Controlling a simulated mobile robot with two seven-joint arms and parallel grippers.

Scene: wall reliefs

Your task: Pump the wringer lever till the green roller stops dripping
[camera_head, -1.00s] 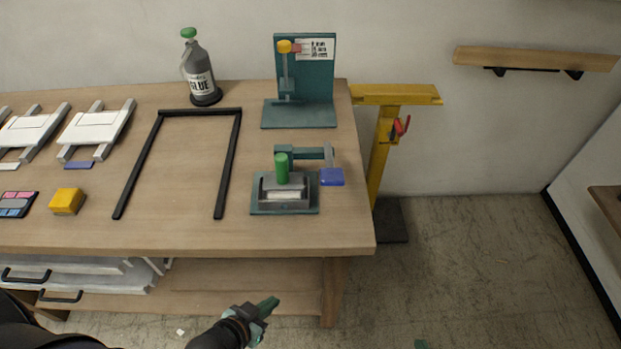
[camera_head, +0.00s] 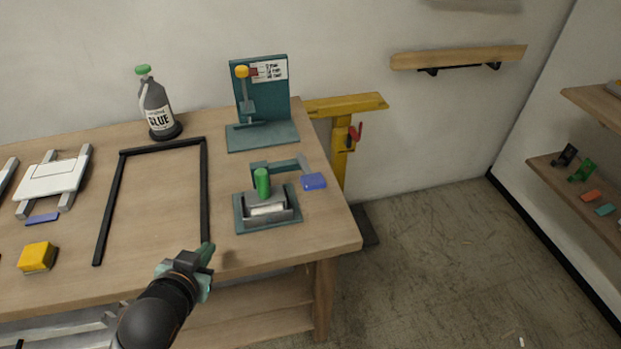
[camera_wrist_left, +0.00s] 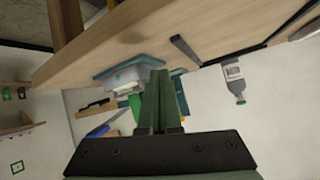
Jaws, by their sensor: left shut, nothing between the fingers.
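The wringer (camera_head: 267,222) stands near the right end of the workbench, on a teal base with a grey tray-like body. Its upright green roller (camera_head: 262,182) rises from the back of that body. A teal arm behind it runs right to a blue pad (camera_head: 313,181), which looks like the lever's end. No drips can be made out. My left gripper (camera_head: 207,258) is shut and empty at the bench's front edge, left of and nearer than the wringer, apart from it. The wrist view shows its closed fingers (camera_wrist_left: 158,100) with the wringer (camera_wrist_left: 128,72) beyond. My right gripper is not in view.
A black open frame (camera_head: 204,190) lies left of the wringer, its near right end beside my left gripper. A teal stand (camera_head: 265,95) with a yellow knob and a glue bottle (camera_head: 157,108) stand behind. A yellow block (camera_head: 37,257) lies front left. A yellow post (camera_head: 340,150) stands beyond the bench.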

